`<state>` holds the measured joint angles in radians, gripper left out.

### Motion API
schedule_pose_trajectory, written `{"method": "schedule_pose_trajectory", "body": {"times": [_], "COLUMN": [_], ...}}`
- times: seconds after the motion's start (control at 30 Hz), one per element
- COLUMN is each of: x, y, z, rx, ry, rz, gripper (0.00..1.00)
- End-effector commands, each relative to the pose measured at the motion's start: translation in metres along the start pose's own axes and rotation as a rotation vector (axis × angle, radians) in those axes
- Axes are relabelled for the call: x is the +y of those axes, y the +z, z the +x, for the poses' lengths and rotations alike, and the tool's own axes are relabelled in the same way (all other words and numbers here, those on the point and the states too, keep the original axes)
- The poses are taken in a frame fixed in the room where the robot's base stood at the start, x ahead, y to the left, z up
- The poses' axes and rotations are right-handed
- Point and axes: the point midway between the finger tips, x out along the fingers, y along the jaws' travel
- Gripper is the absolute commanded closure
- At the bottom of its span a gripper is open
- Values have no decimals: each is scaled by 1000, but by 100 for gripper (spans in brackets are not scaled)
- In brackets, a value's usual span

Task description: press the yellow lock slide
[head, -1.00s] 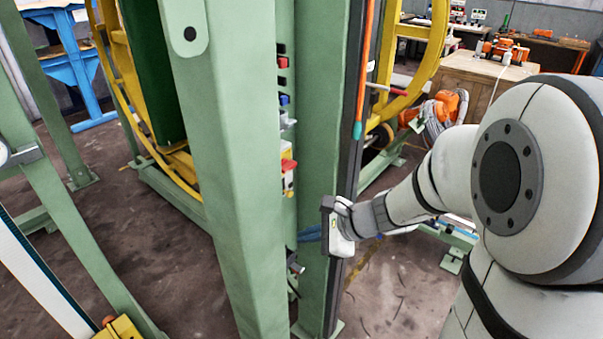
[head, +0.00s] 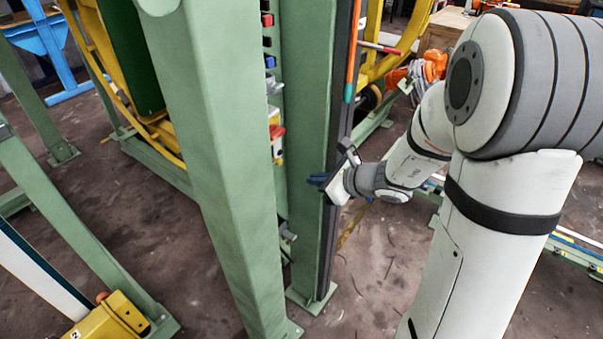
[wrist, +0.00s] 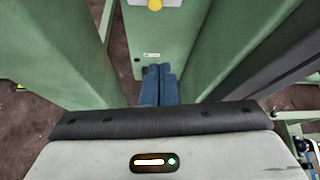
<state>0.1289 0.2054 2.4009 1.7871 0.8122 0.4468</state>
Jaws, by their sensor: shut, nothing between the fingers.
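In the wrist view, a round yellow part (wrist: 155,4) on a white mount is cut off by the top edge. It sits on a green panel (wrist: 152,40); I cannot tell whether it is the lock slide. My gripper (wrist: 162,72) has its blue fingers together and empty, pointing up the picture towards this panel, below the yellow part. In the head view my gripper (head: 316,180) is by the right green post (head: 305,120), its fingers pointing left. No yellow slide can be made out clearly there.
Green posts (head: 205,150) stand close on both sides of my fingers. Switches and a red-and-yellow box (head: 277,140) line the panel between them. A metal fitting (head: 286,232) sits lower down. An orange-and-teal rod (head: 352,60) hangs on the right post.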

Motion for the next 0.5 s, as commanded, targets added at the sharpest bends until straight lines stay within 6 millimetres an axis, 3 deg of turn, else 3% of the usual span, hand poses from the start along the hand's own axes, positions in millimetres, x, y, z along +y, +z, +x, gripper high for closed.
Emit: {"method": "schedule_pose_trajectory", "body": {"times": [0.4, 0.47, 0.5], "x": [2, 3, 1], "y": [0, 0, 14], "z": [85, 96, 88], "rx": [1, 2, -2], "ry": [7, 7, 3], "rz": [-1, -1, -5], "gripper": [100, 100, 100]}}
